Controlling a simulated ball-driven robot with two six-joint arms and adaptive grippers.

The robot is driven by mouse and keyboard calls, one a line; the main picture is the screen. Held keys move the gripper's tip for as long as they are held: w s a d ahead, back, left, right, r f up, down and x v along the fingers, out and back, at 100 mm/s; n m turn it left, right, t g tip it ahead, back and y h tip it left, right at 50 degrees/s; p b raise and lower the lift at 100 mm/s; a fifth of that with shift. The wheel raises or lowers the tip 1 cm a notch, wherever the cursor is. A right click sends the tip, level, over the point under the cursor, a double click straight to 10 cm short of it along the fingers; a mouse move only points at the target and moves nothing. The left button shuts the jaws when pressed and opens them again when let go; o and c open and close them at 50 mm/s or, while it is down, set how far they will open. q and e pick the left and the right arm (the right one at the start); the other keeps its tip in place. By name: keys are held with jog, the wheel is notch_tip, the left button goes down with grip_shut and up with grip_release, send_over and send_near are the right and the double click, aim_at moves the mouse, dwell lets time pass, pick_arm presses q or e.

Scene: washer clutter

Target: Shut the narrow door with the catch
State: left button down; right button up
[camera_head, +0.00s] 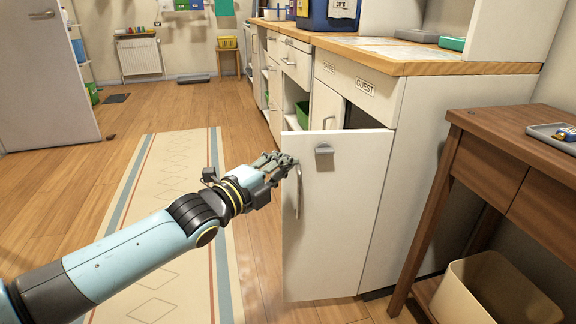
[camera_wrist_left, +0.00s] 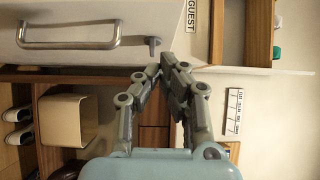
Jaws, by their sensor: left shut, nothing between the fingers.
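The narrow white door (camera_head: 345,215) stands open from the cabinet marked GUEST, and a dark gap shows above it. A grey catch (camera_head: 323,149) sits near its top, and a metal bar handle (camera_head: 298,190) is by its left edge. The left wrist view also shows the door (camera_wrist_left: 75,60), the handle (camera_wrist_left: 68,36) and what looks like the catch (camera_wrist_left: 147,48). My left gripper (camera_head: 289,161) is shut and empty at the door's upper left edge. Its fingertips (camera_wrist_left: 172,60) are close to the door; contact is unclear. My right gripper is out of view.
A wooden counter (camera_head: 420,66) runs above the cabinets. At right stand a brown wooden table (camera_head: 510,145) and a beige bin (camera_head: 490,290). A long patterned rug (camera_head: 160,210) lies on the floor at left. The floor left of the door is clear.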

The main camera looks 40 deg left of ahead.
aim_at(302, 144)
pick_arm(q)
jog(key=shift+w+a+p, duration=0.1)
jog(key=shift+w+a, duration=0.25)
jog(key=shift+w, duration=0.5)
jog(key=shift+w+a+p, duration=0.1)
jog(key=shift+w+a, duration=0.3)
jog(key=shift+w, duration=0.4)
jog(key=shift+w+a+p, duration=0.1)
jog(key=shift+w+a, duration=0.25)
jog(key=shift+w, duration=0.5)
